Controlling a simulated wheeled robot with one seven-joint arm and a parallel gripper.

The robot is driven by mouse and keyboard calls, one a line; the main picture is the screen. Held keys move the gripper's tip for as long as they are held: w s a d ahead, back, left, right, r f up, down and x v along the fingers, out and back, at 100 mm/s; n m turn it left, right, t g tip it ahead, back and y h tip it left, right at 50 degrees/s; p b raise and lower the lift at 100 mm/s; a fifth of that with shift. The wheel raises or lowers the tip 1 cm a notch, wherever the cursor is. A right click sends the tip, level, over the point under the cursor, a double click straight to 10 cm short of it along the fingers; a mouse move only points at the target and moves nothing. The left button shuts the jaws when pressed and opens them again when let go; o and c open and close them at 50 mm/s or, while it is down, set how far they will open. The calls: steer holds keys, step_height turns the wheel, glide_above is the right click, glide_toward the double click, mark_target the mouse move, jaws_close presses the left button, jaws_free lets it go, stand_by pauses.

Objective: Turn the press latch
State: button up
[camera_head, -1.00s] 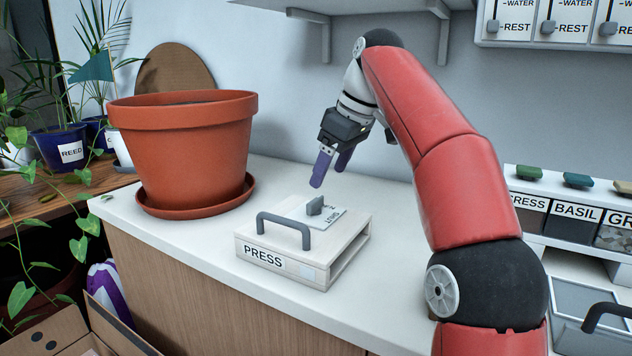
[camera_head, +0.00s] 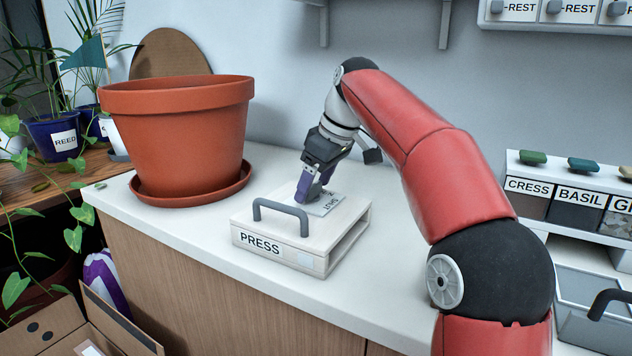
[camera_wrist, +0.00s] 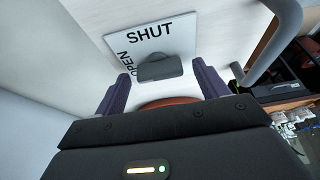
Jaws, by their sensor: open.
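The press (camera_head: 285,258) is a pale box with a grey bar handle (camera_head: 282,207) on its front edge and the label PRESS. On its top is a white plate (camera_wrist: 172,32) marked SHUT and OPEN. The grey latch knob (camera_wrist: 160,67) shows in the wrist view at the plate's lower edge, lying crosswise. My gripper (camera_head: 314,196) is at the plate, pointing down. In the wrist view its two purple fingers (camera_wrist: 162,92) are apart, one on each side of the knob's line. I cannot tell whether they touch the knob. In the head view the fingers hide the knob.
A large terracotta pot (camera_head: 178,137) on a saucer stands left of the press on the white counter (camera_head: 215,232). Seed bins (camera_head: 575,210) stand at the right. The press's handle rises close to my gripper. A cardboard box (camera_head: 90,330) is at the lower left.

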steer(key=shift+c, duration=0.3)
steer(key=c, duration=0.9)
steer(key=shift+m, duration=0.3)
steer(key=m+t+h+p, duration=0.1)
steer(key=m, duration=0.2)
steer(key=shift+s+a+r, duration=0.1)
steer(key=shift+s+a, duration=0.05)
steer(key=m+h, duration=0.1)
steer(key=m, duration=0.4)
steer(key=shift+a+t+h, duration=0.1)
steer(key=shift+t+h, duration=0.3)
steer(key=m+h, duration=0.1)
steer(key=m, duration=0.3)
steer(key=shift+a+m+h, duration=0.1)
steer(key=shift+m+h, duration=0.2)
steer(key=shift+h, duration=0.1)
steer(key=shift+m+g+h, duration=0.3)
steer(key=shift+m+h, duration=0.6)
steer(key=shift+m, duration=1.4)
